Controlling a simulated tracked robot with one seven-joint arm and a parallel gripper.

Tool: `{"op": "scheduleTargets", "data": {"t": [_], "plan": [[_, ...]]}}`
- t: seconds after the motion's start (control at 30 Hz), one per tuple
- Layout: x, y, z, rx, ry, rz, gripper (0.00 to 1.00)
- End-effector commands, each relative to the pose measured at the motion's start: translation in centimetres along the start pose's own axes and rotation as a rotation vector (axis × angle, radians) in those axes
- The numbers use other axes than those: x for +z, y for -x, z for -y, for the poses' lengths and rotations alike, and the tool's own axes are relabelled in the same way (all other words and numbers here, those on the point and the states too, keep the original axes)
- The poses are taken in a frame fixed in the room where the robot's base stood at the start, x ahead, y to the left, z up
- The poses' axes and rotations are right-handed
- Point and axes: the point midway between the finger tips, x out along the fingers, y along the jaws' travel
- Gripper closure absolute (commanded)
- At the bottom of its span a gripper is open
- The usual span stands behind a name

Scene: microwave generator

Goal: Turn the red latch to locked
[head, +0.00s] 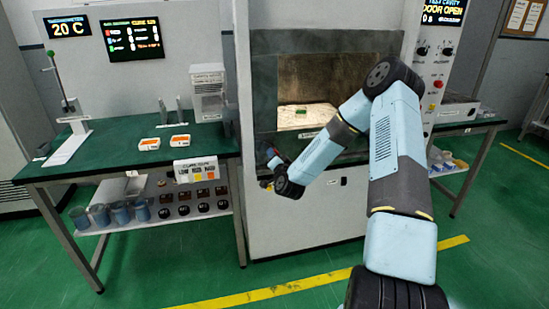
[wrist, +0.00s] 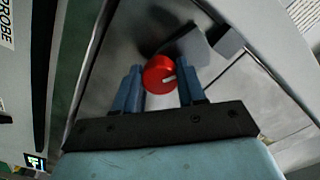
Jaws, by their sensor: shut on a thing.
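In the head view my gripper (head: 268,160) is at the left front edge of the open test cavity (head: 335,85). The latch itself cannot be made out there.
A green-topped table (head: 110,155) with small white-and-orange boxes (head: 165,142) stands left of the cavity. A small green item (head: 300,111) lies on the cavity floor. A grey block (wrist: 225,40) is close beside the knob. A screen (head: 443,10) at the top right reads door open.

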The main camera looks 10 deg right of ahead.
Motion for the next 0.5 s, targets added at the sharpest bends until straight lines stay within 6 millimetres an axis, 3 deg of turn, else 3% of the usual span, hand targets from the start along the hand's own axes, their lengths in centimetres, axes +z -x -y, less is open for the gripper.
{"op": "scheduleTargets", "data": {"t": [0.3,0.33,0.5], "plan": [[-0.15,0.03,-0.36,0.007,-0.001,-0.003,0.90],[-0.15,0.03,-0.37,0.007,-0.001,-0.003,0.59],[-0.12,0.02,-0.28,0.005,-0.001,-0.002,0.43]]}}
